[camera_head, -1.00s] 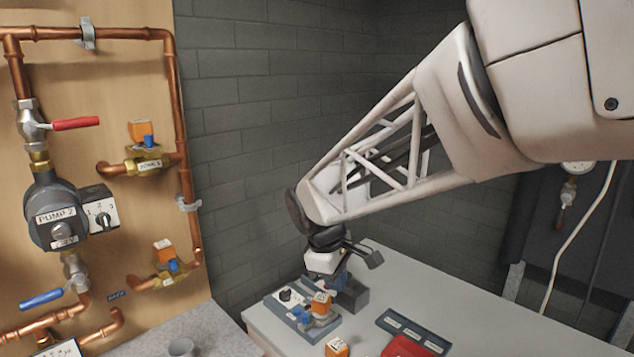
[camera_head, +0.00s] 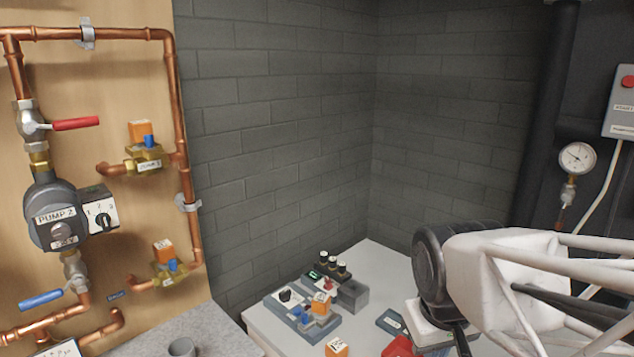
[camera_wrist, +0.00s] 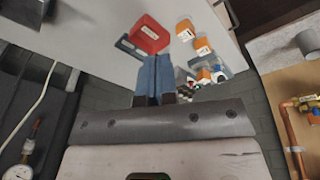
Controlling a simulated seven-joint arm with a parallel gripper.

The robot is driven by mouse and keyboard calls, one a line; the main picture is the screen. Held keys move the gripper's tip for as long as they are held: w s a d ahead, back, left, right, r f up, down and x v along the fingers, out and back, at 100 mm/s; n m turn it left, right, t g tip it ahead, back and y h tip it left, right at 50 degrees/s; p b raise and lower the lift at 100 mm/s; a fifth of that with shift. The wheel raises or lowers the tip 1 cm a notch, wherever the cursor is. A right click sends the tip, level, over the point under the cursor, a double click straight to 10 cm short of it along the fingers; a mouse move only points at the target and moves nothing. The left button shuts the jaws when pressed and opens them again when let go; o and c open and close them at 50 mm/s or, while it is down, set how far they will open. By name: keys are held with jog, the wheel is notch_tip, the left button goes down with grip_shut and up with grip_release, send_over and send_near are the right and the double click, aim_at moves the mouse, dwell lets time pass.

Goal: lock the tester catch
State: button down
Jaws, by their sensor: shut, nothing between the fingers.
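The tester (camera_head: 322,328) is a blue-grey base on the bench, with a black knob on a pale panel and an orange block (camera_head: 321,303) with blue parts beside it. I cannot tell which part is the catch or how it is set. In the wrist view the tester (camera_wrist: 206,76) is small, just right of the fingers and partly hidden. My gripper (camera_wrist: 154,60) has its two blue fingers together, with nothing between them. It is apart from the tester. In the head view my wrist is to the right of the tester and the fingertips are hidden.
Behind the tester stands a grey box (camera_head: 352,294) beside several black-capped parts. A loose orange block (camera_head: 337,348) lies in front. A red box (camera_wrist: 150,34) and a dark tray (camera_wrist: 128,46) lie right of the tester. A copper-pipe panel (camera_head: 90,140) stands left. The rear right bench is clear.

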jog(key=shift+s+d+f+m, duration=0.15)
jog(key=shift+s+d+m, duration=0.15)
jog(key=shift+s, duration=0.4)
jog(key=shift+s+d+f+m, duration=0.15)
jog(key=shift+s+m, duration=0.3)
jog(key=shift+s, duration=0.25)
jog(key=shift+s+d+f+m, duration=0.15)
jog(key=shift+s+d+m, duration=0.15)
jog(key=shift+s, duration=0.4)
jog(key=shift+w+a, duration=0.1)
jog(key=shift+w, duration=0.05)
jog(key=w+a+f+n+h, duration=0.4)
jog(key=w+a+n, duration=0.2)
jog(key=w+n, duration=0.1)
jog(key=w+a+f+n+h, duration=0.4)
jog(key=w+a+n, duration=0.2)
jog(key=w+n, duration=0.2)
jog(key=w+a+f+n+t, duration=0.1)
jog(key=a+f+n+t, duration=0.1)
jog(key=a, duration=0.5)
jog(key=w+a+f+n+t+h, duration=0.1)
jog(key=w+a+f+n+t, duration=0.1)
jog(key=a+n, duration=0.4)
jog(key=w+a+f+n+t+h, duration=0.1)
jog(key=a+f+n+t, duration=0.3)
jog(key=a, duration=0.4)
jog(key=shift+w+a+f, duration=0.35)
jog(key=shift+w+f, duration=0.3)
jog(key=shift+f, duration=0.1)
jog(key=shift+w+d, duration=0.1)
